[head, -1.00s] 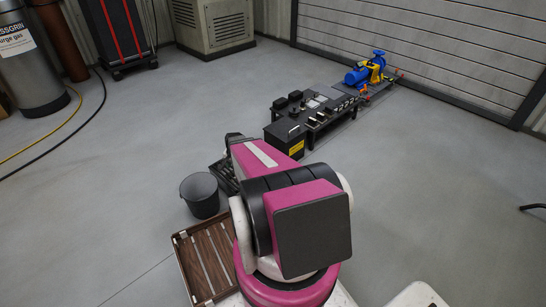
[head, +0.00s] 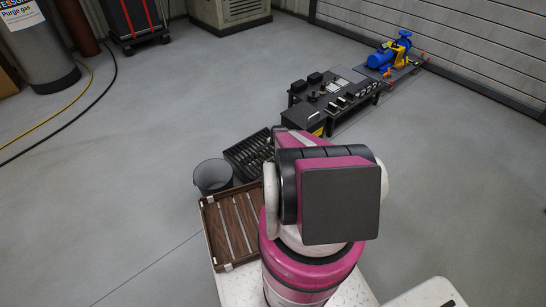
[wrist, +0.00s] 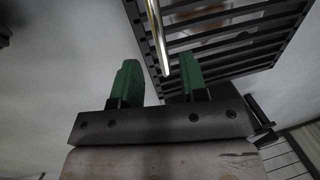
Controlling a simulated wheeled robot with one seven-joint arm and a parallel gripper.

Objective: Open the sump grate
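The sump grate (head: 250,154) is a dark slatted panel on the floor, partly hidden behind my arm in the head view. In the wrist view the grate (wrist: 235,42) fills the upper right, with dark parallel bars and something brownish beneath them. A shiny metal bar (wrist: 157,36) runs along the grate's left side and ends between my fingers in the picture; I cannot tell whether it touches them. My gripper (wrist: 158,78) has two green fingers spread apart, open, with nothing clamped between them. In the head view the fingers are hidden behind my arm.
A grey bucket (head: 213,178) stands close to the grate's left side. A wooden slatted tray (head: 232,225) is nearer. A black bench with boxes (head: 335,95) and a blue pump (head: 388,58) stand beyond.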

